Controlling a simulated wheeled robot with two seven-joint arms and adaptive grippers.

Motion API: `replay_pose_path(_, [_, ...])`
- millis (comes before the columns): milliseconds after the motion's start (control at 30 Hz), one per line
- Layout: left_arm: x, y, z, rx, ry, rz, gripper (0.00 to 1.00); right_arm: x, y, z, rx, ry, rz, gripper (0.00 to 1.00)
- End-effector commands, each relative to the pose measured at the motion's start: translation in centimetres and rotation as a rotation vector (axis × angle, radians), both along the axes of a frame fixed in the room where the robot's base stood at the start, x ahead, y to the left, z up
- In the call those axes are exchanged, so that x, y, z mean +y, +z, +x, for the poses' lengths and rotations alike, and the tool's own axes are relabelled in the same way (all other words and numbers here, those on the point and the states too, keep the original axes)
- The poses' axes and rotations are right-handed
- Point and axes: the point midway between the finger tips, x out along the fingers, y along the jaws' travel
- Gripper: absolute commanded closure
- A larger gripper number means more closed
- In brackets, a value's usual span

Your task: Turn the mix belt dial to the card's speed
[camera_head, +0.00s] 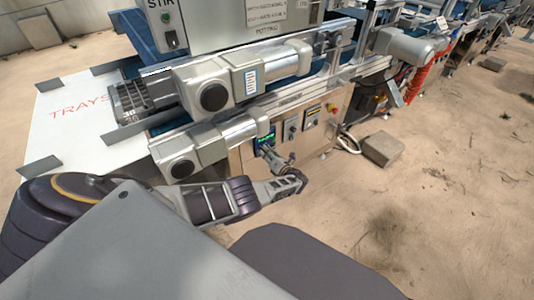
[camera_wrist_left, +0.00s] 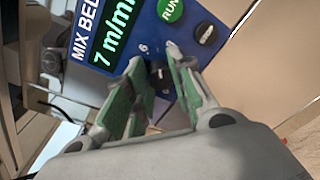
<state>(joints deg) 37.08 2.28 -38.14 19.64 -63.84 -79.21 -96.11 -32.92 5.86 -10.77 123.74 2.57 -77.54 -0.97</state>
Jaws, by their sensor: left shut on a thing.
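The blue mix belt panel (camera_wrist_left: 150,25) fills the top of the left wrist view. Its green display (camera_wrist_left: 113,33) reads "7 m/min", and a scale figure 6 shows below. My left gripper (camera_wrist_left: 155,54) has its green-padded fingers at the panel's lower part, shut on the dark dial (camera_wrist_left: 160,74), which they mostly hide. In the head view my left gripper (camera_head: 270,153) reaches up to the small lit panel (camera_head: 265,139) on the machine's front. My right gripper is out of view. I see no card that I can read.
A green RUN button (camera_wrist_left: 170,10) and a black knob (camera_wrist_left: 205,33) sit close to the dial. Belt motors (camera_head: 208,92) jut out above the panel. More controls (camera_head: 291,130) lie to its right. A stone block (camera_head: 382,149) lies on open sandy floor.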

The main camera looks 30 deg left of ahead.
Motion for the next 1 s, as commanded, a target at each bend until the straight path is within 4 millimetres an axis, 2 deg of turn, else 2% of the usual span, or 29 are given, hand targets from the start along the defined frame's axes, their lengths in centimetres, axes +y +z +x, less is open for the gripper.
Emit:
replay_pose_path(33, [0.0,0.1,0.1,-0.001,-0.001,0.0,0.74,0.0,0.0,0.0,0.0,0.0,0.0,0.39])
replay_pose_path(200, [0.0,0.1,0.1,-0.002,-0.001,-0.001,0.54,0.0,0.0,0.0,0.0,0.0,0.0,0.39])
replay_pose_path(667, [-0.2,0.0,0.0,-0.002,-0.001,0.0,0.54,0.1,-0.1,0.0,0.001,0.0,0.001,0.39])
replay_pose_path(1000, [-1.5,0.1,-0.6,-0.002,-0.002,0.0,0.54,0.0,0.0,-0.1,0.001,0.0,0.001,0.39])
